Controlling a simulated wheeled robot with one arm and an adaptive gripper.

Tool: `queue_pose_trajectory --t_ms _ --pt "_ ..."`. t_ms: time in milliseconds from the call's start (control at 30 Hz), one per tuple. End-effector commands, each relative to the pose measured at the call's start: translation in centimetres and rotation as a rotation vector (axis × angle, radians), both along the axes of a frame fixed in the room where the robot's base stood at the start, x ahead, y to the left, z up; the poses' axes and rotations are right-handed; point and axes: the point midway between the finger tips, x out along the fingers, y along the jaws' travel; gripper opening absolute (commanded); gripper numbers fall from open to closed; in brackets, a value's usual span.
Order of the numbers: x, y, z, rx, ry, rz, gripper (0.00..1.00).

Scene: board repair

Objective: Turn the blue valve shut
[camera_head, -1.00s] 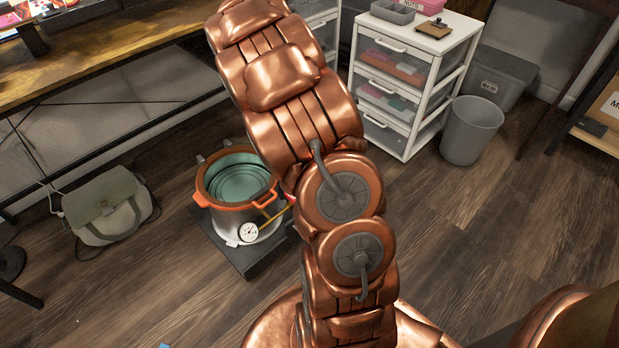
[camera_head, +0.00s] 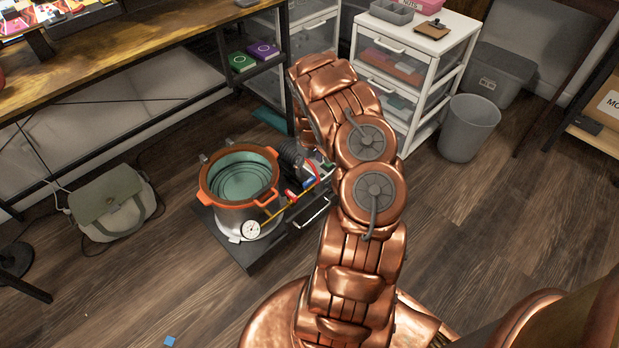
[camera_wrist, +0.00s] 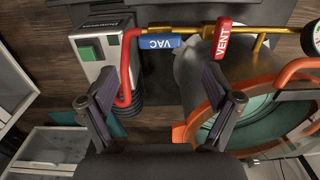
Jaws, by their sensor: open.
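The blue valve handle (camera_wrist: 160,42), marked VAC, lies lengthwise along the brass pipe, between a red hose and a red VENT handle (camera_wrist: 222,40). In the head view the blue handle (camera_head: 309,183) shows small beside the pot, near my arm. My gripper (camera_wrist: 160,88) is open and empty in the wrist view. Its two fingers are spread, with the blue handle above the gap between them in the picture; they look apart from it. In the head view my gripper is hidden by my own arm.
An orange-rimmed pot (camera_head: 211,205) with a gauge (camera_head: 250,230) stands on a dark base. A pump with a green switch (camera_wrist: 88,50) sits beside the valves. A bag (camera_head: 113,203), drawer unit (camera_head: 400,95) and bin (camera_head: 470,128) stand around.

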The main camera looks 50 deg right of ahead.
Motion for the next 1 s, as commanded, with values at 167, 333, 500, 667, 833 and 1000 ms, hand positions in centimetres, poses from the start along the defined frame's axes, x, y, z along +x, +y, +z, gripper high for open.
queue_pose_trajectory --t_ms 167,333,500,667,833,1000 --pt "-0.1 0.0 -1.8 0.001 0.000 0.000 0.90" --pt "-0.1 0.0 -4.3 0.002 0.000 -0.001 0.90" --pt "0.0 0.0 -6.4 0.001 -0.003 -0.001 0.90" --pt "0.1 -0.1 -7.4 -0.002 -0.004 -0.001 0.90" --pt "0.1 -0.1 -7.7 -0.002 -0.004 -0.002 0.90" --pt "0.0 0.0 -7.6 -0.002 -0.003 -0.002 0.90"
